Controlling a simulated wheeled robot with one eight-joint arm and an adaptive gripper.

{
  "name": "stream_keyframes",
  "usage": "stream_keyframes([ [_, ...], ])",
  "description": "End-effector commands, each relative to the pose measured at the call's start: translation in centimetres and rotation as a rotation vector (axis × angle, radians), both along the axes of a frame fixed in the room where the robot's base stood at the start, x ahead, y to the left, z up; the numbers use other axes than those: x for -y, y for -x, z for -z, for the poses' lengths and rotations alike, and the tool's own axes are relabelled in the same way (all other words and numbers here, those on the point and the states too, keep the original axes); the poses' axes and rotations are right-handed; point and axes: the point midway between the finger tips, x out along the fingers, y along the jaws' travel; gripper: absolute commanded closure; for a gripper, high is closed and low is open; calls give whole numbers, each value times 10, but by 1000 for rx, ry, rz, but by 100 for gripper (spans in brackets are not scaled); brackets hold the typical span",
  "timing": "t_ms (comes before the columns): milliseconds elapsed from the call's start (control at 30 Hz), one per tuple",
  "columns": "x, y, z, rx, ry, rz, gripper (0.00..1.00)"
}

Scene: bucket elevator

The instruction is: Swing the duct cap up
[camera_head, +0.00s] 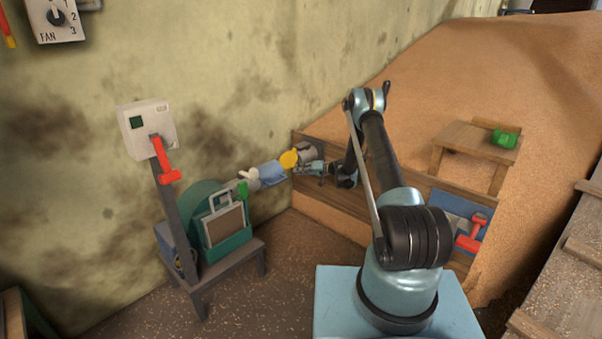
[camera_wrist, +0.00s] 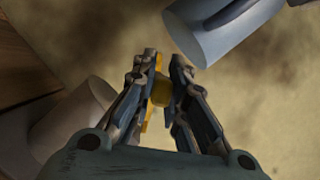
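The yellow duct cap (camera_head: 289,159) is by the wall, between a blue duct piece (camera_head: 272,173) and a grey duct end (camera_head: 308,152). In the wrist view, a yellow part of the cap (camera_wrist: 161,92) lies between my fingers. My gripper (camera_head: 316,168) is right beside the cap in the head view. In the wrist view, my gripper's fingers (camera_wrist: 166,64) are drawn close together on the yellow part, partly hiding it. The pale blue duct piece (camera_wrist: 218,32) is at the upper right there, and the grey duct end (camera_wrist: 75,118) at the lower left.
A green machine (camera_head: 222,230) stands on a low stool at left, behind a post-mounted box with a red lever (camera_head: 162,160). Wooden boards (camera_head: 330,190) hold back a large grain heap (camera_head: 490,70). A small wooden table (camera_head: 468,138) carries a green object. The wall is close behind.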

Motion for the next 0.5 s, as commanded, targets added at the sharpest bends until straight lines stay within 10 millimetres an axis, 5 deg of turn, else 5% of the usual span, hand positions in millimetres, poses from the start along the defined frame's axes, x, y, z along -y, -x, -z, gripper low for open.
stream_keyframes([
  [500, 3, -1, -2, -18, -15, 7, 100],
])
